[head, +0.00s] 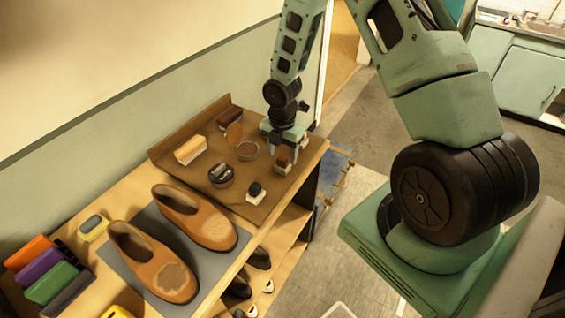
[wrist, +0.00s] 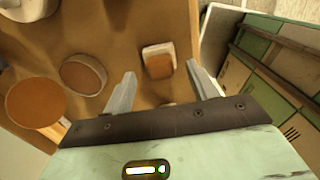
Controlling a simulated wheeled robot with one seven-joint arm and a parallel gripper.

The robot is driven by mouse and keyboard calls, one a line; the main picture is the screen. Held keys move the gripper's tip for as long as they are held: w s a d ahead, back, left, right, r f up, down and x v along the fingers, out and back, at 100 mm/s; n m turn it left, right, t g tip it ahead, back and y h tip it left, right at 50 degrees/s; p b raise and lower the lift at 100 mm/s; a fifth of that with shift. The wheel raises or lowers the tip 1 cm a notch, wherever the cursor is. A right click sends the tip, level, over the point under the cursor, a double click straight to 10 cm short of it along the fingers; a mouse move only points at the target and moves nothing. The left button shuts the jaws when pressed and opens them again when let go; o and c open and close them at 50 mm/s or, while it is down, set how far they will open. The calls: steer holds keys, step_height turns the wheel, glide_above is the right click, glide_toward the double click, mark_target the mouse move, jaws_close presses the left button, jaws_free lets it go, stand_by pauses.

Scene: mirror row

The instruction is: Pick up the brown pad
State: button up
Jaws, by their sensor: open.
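The brown pad (head: 284,157) is a small block with a brown face and a pale base. It sits near the right end of a brown tray (head: 185,190) on the bench. In the wrist view the pad (wrist: 158,62) shows whole, between and a little beyond the fingertips. My gripper (wrist: 163,84) is open and empty, with one finger on each side of the pad's line. In the head view my gripper (head: 284,140) is above and just behind the pad, partly overlapping it. I cannot tell the exact height gap.
Brown shoes (head: 155,262) stand on a grey mat. Floor lies beyond the bench's right edge.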

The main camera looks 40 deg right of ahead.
mark_target(282, 158)
steer(key=shift+f, duration=1.35)
steer(key=c, duration=1.1)
steer(key=shift+r, duration=0.1)
step_height(282, 158, up, 10)
steer(key=shift+f+b, duration=0.1)
steer(key=shift+b, duration=0.55)
steer(key=shift+o, duration=0.6)
